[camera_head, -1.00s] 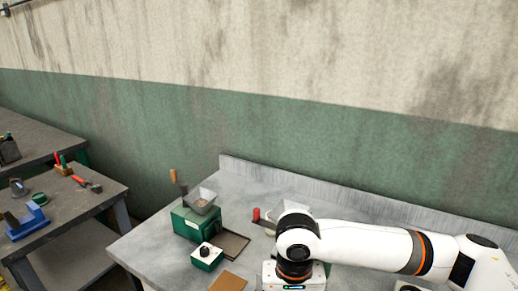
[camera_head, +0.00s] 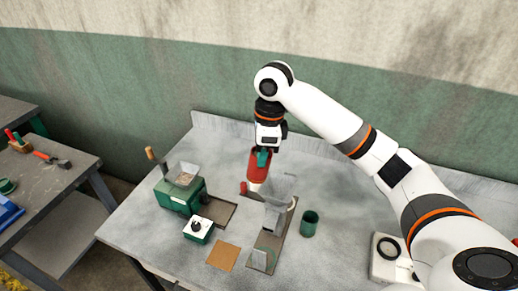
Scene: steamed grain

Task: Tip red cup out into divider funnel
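The red cup (camera_head: 259,173) is up in the air in the head view, just behind and left of the grey divider funnel (camera_head: 283,187). My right gripper (camera_head: 263,156) is over the cup with its fingers against it and appears shut on it. A pale patch shows at the cup's lower end; I cannot tell whether it is the cup's mouth or something behind it. The cup's tilt is hard to read. The funnel stands on a brown base plate (camera_head: 267,246) on the grey table. My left gripper is not in view.
A green cup (camera_head: 310,222) stands right of the divider. A green machine with a hopper (camera_head: 180,192), a small control box (camera_head: 198,230) and a brown square (camera_head: 223,256) lie to the left. A white device (camera_head: 386,262) is at the right.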

